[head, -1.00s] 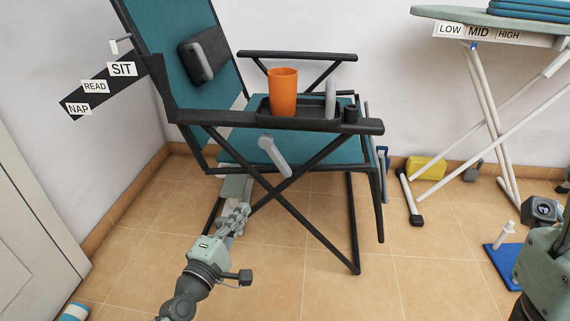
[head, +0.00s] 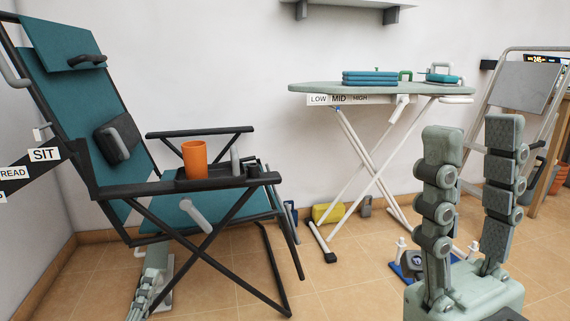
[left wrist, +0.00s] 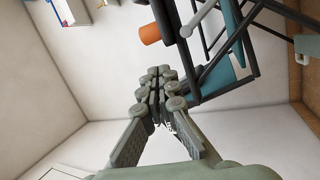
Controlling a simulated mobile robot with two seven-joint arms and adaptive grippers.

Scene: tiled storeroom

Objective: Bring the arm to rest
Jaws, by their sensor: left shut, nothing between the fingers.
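My left gripper (head: 150,283) is at the lower left of the head view, in front of the lower frame of the teal reclining chair (head: 205,212). Its arm is mostly below the picture edge. In the left wrist view its fingers (left wrist: 158,85) meet with nothing between them, with the chair beyond to the upper right. My right gripper (head: 473,135) stands upright at the right of the head view.
An orange cup (head: 194,159) stands on the chair's armrest tray. The ironing board (head: 300,87) carries folded teal cloths (head: 370,78). A yellow block (head: 327,212) lies by the wall. A step ladder (head: 525,88) stands at right. Tiled floor shows between chair and board.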

